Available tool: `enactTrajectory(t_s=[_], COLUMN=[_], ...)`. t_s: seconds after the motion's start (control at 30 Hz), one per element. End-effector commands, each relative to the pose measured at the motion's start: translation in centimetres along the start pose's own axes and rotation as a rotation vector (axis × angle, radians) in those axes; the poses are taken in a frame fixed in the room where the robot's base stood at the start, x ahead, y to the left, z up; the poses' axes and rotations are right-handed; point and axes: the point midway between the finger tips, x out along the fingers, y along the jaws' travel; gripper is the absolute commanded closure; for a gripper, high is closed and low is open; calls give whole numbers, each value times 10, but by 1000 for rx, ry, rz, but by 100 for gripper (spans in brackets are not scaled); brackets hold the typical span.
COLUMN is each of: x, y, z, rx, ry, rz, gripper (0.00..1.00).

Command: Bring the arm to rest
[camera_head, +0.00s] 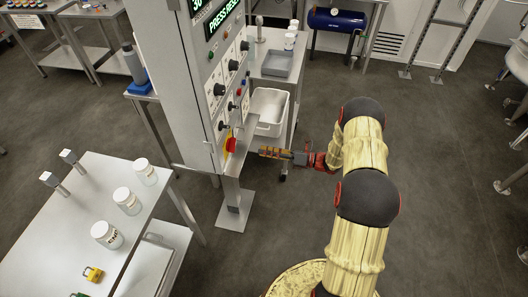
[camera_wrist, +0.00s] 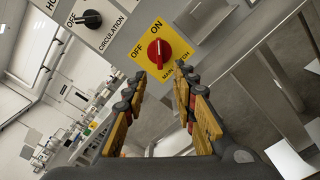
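My arm reaches out from the lower right in the head view, and my gripper (camera_head: 264,152) points left at the control cabinet (camera_head: 196,90). In the wrist view my gripper (camera_wrist: 160,76) is open, with a gap between its two orange fingers and nothing held. The red main switch knob (camera_wrist: 158,54) sits on a yellow OFF/ON plate (camera_wrist: 144,44), just beyond the fingertips. In the head view the red knob (camera_head: 230,145) is on the cabinet's lower front, a short gap from the fingertips. The knob's white mark points up in the wrist view; I cannot tell which label it matches.
A steel table (camera_head: 62,228) with jars and a yellow padlock-like item (camera_head: 93,274) stands at the lower left. A white bin (camera_head: 268,111) is under a table behind the gripper. The cabinet display reads "PRESS RESE", partly cut off. Floor right of my arm (camera_head: 445,165) is clear.

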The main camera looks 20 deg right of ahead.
Motion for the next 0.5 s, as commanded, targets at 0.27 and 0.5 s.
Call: enactTrajectory(t_s=[0.27,0.5], x=[0,0], y=[0,-6], z=[0,-20], rx=[-1,-149], ry=[0,67], rz=[0,-18], gripper=[73,73])
